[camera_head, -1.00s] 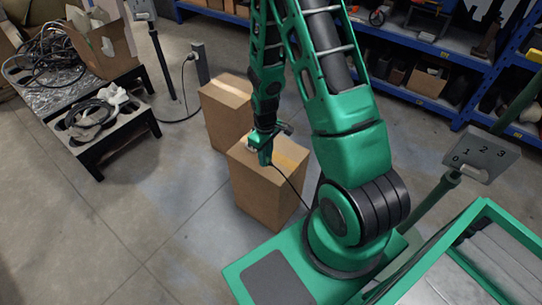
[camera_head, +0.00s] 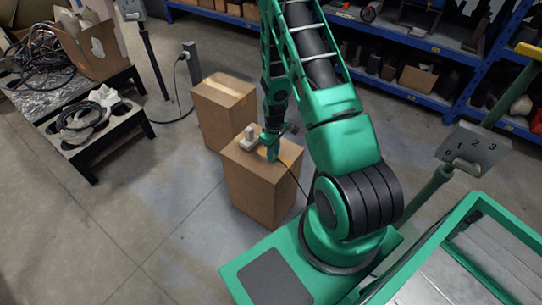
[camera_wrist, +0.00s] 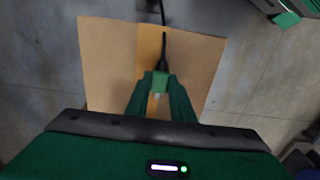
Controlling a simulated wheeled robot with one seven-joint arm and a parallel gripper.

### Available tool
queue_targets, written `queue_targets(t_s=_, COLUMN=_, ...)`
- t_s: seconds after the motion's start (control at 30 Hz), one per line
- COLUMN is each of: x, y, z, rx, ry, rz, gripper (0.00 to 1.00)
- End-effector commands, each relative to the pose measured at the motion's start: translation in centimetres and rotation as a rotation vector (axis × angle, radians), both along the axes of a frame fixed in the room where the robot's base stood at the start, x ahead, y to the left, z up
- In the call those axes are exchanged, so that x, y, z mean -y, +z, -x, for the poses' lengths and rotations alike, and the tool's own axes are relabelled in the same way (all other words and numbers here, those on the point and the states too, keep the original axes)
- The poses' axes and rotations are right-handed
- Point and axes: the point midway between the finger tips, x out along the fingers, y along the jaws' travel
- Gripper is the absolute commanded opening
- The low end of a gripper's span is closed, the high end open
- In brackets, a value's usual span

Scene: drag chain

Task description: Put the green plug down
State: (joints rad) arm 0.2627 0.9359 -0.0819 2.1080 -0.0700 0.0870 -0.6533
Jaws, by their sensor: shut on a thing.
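The green plug (camera_wrist: 160,82) shows in the wrist view between my two green fingers, with its black cable (camera_wrist: 163,47) running away from it across the cardboard. My gripper (camera_wrist: 160,90) is shut on the plug. In the head view my gripper (camera_head: 270,148) is low over the top of the nearer cardboard box (camera_head: 252,188), and the cable leads from there toward my base. The plug itself is mostly hidden by the fingers in the head view. I cannot tell whether it touches the box top.
A small cream block (camera_head: 249,137) stands on the box top, just left of my gripper. A second cardboard box (camera_head: 222,110) stands behind. A dark post (camera_head: 189,65) with a plugged-in cable is behind that.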

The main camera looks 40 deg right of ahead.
Motion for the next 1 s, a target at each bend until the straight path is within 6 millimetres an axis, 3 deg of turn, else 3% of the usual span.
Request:
queue_targets(t_s=0.4, x=-0.1, y=-0.9, z=0.0, rx=-0.001, ry=0.000, rz=0.000, gripper=0.00)
queue_targets(t_s=0.43, x=-0.1, y=-0.9, z=0.0, rx=0.000, ry=0.000, rz=0.000, gripper=0.23)
queue_targets(t_s=0.5, x=-0.1, y=-0.9, z=0.0, rx=0.000, ry=0.000, rz=0.000, gripper=0.40)
queue_targets(t_s=0.83, x=-0.1, y=-0.7, z=0.0, rx=0.000, ry=0.000, rz=0.000, gripper=0.40)
queue_targets(t_s=1.0, x=0.0, y=0.6, z=-0.1, rx=0.004, ry=0.000, rz=0.001, gripper=0.40)
